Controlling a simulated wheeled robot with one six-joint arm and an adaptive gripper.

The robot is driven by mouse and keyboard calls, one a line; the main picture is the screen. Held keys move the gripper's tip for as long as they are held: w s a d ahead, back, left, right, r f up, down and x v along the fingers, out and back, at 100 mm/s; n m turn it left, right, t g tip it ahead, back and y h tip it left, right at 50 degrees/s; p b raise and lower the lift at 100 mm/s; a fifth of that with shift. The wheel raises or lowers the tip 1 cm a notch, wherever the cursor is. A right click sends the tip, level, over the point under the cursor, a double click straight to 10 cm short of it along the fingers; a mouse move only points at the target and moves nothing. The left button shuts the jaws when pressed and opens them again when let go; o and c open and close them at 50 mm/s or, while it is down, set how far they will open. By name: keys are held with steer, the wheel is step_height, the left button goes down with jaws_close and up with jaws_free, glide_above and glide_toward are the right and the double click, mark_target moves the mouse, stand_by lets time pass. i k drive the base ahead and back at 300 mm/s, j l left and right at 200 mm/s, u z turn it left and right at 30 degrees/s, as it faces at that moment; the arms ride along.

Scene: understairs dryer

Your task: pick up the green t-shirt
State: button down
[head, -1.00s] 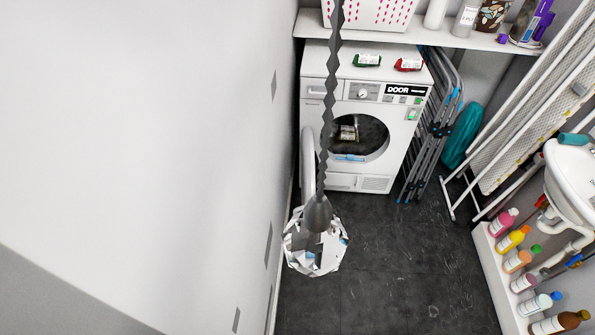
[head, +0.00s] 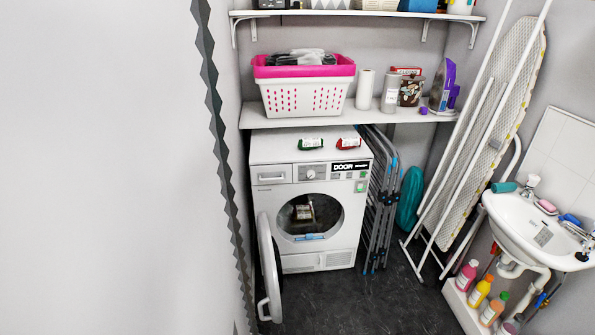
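A small green item with a white label (head: 311,144), which looks like the folded green t-shirt, lies on top of the white dryer (head: 285,260) near its front edge. A similar red item (head: 349,144) lies to its right, apart from it. My gripper does not show in the head view, so its place relative to the green item cannot be told.
The dryer's round door (head: 269,270) stands open on the left. A shelf (head: 340,115) above the dryer holds a pink-and-white basket (head: 305,95). A folded rack (head: 378,220) is right of the dryer. Dark floor (head: 375,305) is clear in front.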

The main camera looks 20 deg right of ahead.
mark_target(306, 143)
steer(key=k+l, duration=0.25)
steer(key=i+l+u, duration=0.2)
steer(key=i+l, duration=0.3)
steer(key=i+l+u, duration=0.2)
steer(key=i+l, duration=0.25)
steer(key=i+l+u, duration=0.2)
steer(key=i+l, duration=0.2)
steer(key=l, duration=0.3)
